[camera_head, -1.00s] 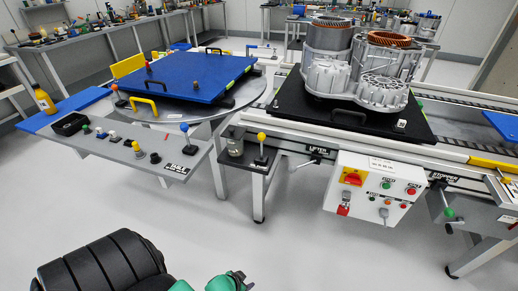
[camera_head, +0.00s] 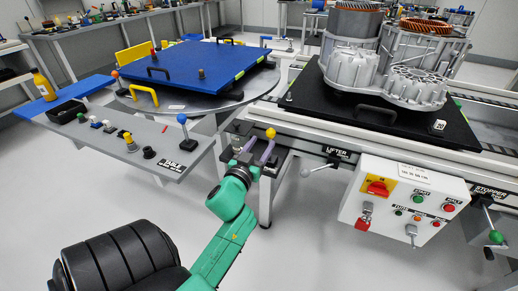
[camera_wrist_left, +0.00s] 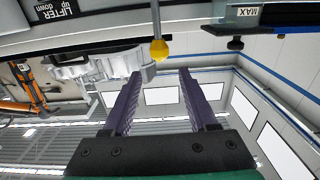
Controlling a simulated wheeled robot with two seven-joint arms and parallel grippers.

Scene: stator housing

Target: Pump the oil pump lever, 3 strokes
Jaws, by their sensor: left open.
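The oil pump lever is a thin rod with a yellow ball knob (camera_head: 271,132), on the small dark shelf between the round table and the conveyor. In the left wrist view its yellow knob (camera_wrist_left: 159,49) sits just beyond the fingertips, roughly centred between them, with the rod running to the top edge. My left gripper (camera_head: 261,147) is open and empty, its purple fingers close to the lever in the head view. In the wrist view the left gripper (camera_wrist_left: 160,73) has both fingers apart. My arm hides much of the shelf and the pump body. My right gripper is not in view.
A grey panel (camera_head: 130,150) with a blue-ball lever (camera_head: 182,118) stands left of my arm. A lifter lever (camera_head: 306,172) and a white control box (camera_head: 400,200) are on the right. A black plate (camera_head: 350,110) carries the stator housing (camera_head: 415,85). The floor in front is open.

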